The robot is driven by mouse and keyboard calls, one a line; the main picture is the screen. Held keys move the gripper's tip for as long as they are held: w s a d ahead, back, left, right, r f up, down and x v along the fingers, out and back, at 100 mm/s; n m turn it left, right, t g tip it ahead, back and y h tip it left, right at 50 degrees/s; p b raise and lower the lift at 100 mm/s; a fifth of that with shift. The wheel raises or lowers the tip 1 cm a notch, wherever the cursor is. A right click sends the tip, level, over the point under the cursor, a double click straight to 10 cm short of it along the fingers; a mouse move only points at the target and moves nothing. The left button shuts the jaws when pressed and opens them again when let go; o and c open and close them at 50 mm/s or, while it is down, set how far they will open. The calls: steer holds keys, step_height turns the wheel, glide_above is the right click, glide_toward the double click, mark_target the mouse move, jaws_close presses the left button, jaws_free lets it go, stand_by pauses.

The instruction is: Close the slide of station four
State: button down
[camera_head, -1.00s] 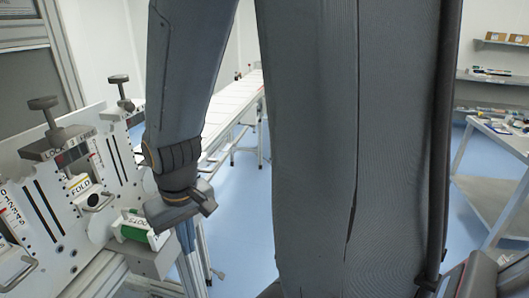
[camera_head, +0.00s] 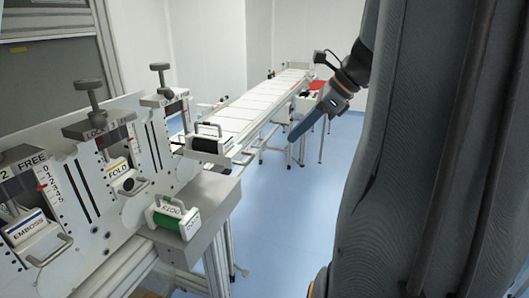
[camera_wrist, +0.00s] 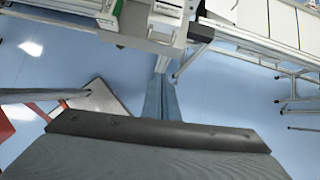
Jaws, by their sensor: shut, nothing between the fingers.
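A row of white station panels with numbers, scales and dark knobs stands at left in the head view. The near panel reads "2 FREE" and holds the EMBOSS unit (camera_head: 33,233). The middle one holds the FOLD unit (camera_head: 119,170). The far panel (camera_head: 172,107) has its own knob (camera_head: 160,77); I cannot read its number. A handled unit with a dark front (camera_head: 208,143) stands out beside it. I cannot tell which slide is station four's. My gripper (camera_head: 295,138) is shut and empty, pointing down over open floor right of the panels. Its fingers also show in the wrist view (camera_wrist: 160,100).
A white handled unit with a green side (camera_head: 174,217) sits on the grey ledge (camera_head: 215,205) in front of the panels. A long white conveyor (camera_head: 250,108) runs to the back. Blue floor (camera_head: 270,225) is clear between ledge and arm.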

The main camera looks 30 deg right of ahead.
steer(key=w+a+f+m+p, duration=0.1)
steer(key=w+a+f+p, duration=0.1)
steer(key=w+a+f, duration=0.3)
steer(key=shift+w+f+t, duration=0.3)
steer(key=shift+w+f, duration=0.85)
steer(key=shift+w, duration=0.4)
